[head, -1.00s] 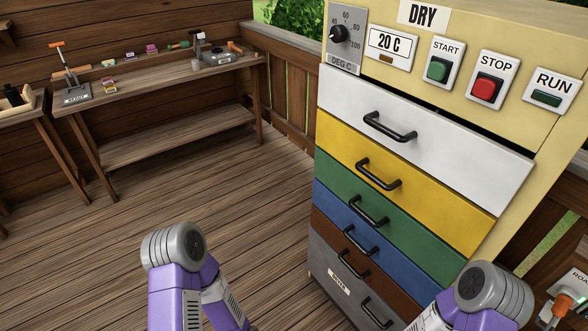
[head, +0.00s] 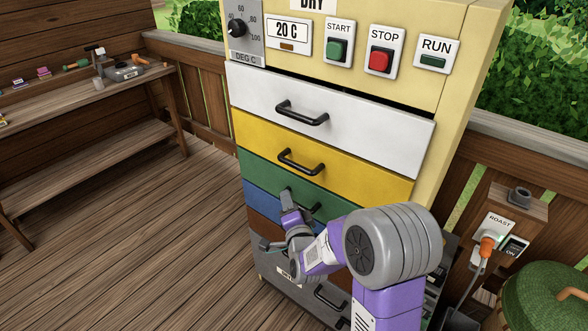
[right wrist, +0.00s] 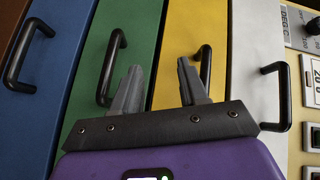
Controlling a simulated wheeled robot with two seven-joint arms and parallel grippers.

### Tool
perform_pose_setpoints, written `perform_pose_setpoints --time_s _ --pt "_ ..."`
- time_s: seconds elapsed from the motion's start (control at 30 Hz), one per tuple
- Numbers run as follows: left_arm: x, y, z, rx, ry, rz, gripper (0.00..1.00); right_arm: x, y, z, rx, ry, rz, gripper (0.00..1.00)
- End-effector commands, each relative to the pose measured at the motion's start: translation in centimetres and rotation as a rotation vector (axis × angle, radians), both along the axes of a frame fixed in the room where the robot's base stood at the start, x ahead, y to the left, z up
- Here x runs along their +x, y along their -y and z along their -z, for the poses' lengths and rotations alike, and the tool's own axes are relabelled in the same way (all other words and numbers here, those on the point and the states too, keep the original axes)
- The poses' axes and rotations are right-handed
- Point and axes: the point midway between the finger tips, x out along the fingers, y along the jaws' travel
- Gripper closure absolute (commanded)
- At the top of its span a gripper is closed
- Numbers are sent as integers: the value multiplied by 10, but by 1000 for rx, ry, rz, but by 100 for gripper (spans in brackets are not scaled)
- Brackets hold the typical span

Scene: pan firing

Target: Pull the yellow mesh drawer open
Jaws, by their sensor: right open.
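The yellow drawer (head: 345,167) is closed, flush in the cabinet front below the white drawer; its black bar handle (head: 301,165) is bare. My right gripper (head: 287,198) is in front of the green drawer (head: 262,176), just below the yellow handle. In the right wrist view my right gripper (right wrist: 160,88) is open and empty. One finger lies before the green drawer near its handle (right wrist: 111,65), the other before the yellow drawer (right wrist: 177,35) close to the yellow handle (right wrist: 204,72). Contact cannot be told. My left gripper is out of view.
The white drawer (head: 390,133) sits above, with blue (head: 262,203) and lower drawers beneath. Buttons and a dial line the top panel. A roast switch box (head: 500,235) and green lidded object (head: 550,300) stand right. A workbench (head: 100,105) stands left; floor is clear.

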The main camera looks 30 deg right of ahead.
Motion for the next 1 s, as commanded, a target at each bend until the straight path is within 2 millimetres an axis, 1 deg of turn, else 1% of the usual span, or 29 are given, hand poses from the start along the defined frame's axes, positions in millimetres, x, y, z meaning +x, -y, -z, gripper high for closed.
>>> perform_pose_setpoints --time_s 0.03,0.1,0.2,0.27,0.6,0.7,0.83,1.0 --pt "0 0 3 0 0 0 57 -2 8 -25 43 96 27 57" --pt "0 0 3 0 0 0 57 -6 18 -48 91 191 55 57" --pt "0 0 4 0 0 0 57 -6 26 -63 125 256 72 57" --pt "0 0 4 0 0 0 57 -3 29 -66 130 266 75 57" --pt "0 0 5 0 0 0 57 43 47 -72 127 263 74 57" --pt "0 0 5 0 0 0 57 52 51 -73 126 261 74 57" --pt "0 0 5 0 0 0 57 59 53 -74 127 261 73 57" --pt "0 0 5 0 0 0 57 60 54 -74 127 261 73 57"
